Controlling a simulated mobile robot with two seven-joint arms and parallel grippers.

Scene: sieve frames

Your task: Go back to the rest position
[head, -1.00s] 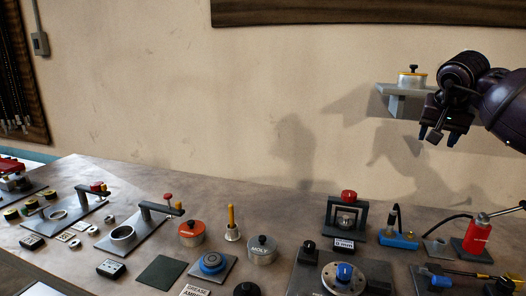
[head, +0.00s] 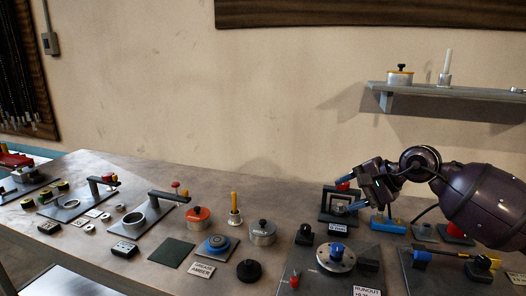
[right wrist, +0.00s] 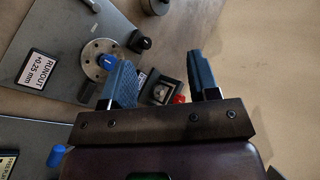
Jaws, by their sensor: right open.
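My right gripper (head: 350,195) is in the head view at the right, over the back of the workbench, in front of a dark square frame stand with a red knob (head: 343,185). Its jaws are open with nothing between them. In the right wrist view the two blue fingers of the gripper (right wrist: 161,74) are spread apart, and the frame stand with its red knob (right wrist: 179,99) shows beyond and below them. I cannot tell the exact gap to the stand. My left gripper is in neither view.
The workbench (head: 140,250) is crowded: a runout plate with a blue-knobbed disc (head: 336,257), an orange-lidded tin (head: 198,217), a grey tin (head: 262,233) and lever presses (head: 147,216). A wall shelf (head: 450,93) holds a yellow-banded tin (head: 399,76) and a white candle-like stick (head: 447,66).

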